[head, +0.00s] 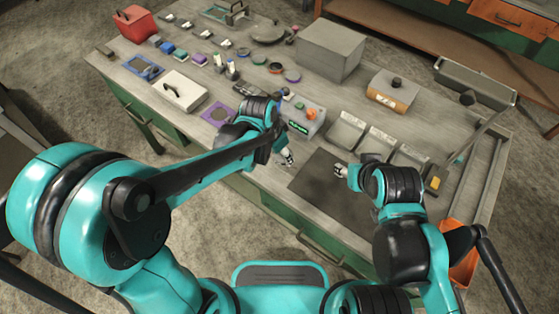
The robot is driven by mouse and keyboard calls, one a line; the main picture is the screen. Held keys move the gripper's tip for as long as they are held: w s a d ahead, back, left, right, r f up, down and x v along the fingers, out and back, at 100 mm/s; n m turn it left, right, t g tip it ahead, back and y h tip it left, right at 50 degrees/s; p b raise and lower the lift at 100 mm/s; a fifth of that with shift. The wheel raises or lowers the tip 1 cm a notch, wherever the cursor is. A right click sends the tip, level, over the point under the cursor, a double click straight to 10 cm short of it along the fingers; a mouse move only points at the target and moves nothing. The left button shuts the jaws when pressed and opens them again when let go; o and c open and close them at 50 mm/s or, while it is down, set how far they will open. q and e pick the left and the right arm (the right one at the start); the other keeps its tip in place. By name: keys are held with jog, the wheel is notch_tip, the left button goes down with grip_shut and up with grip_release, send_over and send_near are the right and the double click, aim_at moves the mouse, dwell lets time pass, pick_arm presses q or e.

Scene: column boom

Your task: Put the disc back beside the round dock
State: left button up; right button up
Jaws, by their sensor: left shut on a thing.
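My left gripper (287,158) is over the left edge of the dark mat, pointing down, and looks shut. What it holds is too small to make out; the disc is not clearly visible and may be in its fingers. A purple square plate with a round opening (217,113), which may be the round dock, lies on the bench to the left of my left arm's wrist. My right gripper (340,171) is over the mat's upper right part; its fingers are too small to tell open from shut.
The dark mat (325,200) lies bare at the bench front. Behind are a device with a green display (299,127), grey sloped bins (345,130) and a large grey box (330,50). A white lidded box (180,90) and blue frame (142,68) stand left.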

aim_at(277, 157)
pick_arm(q)
jog(key=shift+w+a+f, duration=0.15)
jog(key=shift+w+f, duration=0.05)
jog(key=shift+w, duration=0.05)
jog(key=shift+f, duration=0.25)
jog(key=shift+f+b, duration=0.9)
jog(key=shift+f, duration=0.8)
jog(key=shift+f, duration=0.15)
jog(key=o, duration=1.6)
